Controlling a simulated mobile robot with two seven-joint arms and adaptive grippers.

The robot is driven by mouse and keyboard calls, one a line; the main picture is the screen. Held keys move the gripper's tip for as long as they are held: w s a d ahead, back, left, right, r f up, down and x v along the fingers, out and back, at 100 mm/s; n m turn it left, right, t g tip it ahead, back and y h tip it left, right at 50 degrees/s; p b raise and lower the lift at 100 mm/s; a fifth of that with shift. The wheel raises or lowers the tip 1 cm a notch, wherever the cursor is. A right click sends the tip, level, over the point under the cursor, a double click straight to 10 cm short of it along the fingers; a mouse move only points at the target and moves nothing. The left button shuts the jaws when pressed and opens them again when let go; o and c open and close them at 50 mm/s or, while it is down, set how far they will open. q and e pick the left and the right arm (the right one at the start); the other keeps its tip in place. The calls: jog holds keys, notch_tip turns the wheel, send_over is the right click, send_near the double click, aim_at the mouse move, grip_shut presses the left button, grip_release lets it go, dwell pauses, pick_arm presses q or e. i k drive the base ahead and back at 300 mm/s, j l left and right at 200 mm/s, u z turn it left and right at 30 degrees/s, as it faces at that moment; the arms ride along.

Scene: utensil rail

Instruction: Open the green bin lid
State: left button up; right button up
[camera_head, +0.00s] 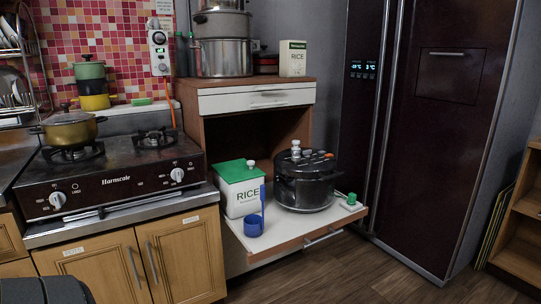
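A white rice bin (241,196) with a green lid (238,171) stands on a pulled-out shelf of the wooden cabinet. The lid lies over the top of the bin and looks shut. A small white knob shows at the lid's right back edge. A blue cup with an upright handle (254,226) stands in front of the bin and hides a little of its front. A dark rounded part, which looks like mine, shows at the lower left corner. No gripper fingers are in view.
A black rice cooker (305,184) stands just right of the bin on the same shelf (290,228). A gas stove (110,172) with a yellow pot (70,130) is to the left. A dark fridge (440,150) stands right. Floor in front of the shelf is clear.

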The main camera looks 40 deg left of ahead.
aim_at(232, 171)
jog(key=i+l+u, duration=0.1)
jog(key=i+u, duration=0.25)
jog(key=i+l+u, duration=0.2)
jog(key=i+u, duration=0.15)
jog(key=i+l+u, duration=0.6)
jog(key=u, duration=0.15)
jog(key=i+l+u, duration=0.2)
jog(key=u, duration=0.2)
jog(key=i+l+u, duration=0.15)
jog(key=l+u, duration=0.2)
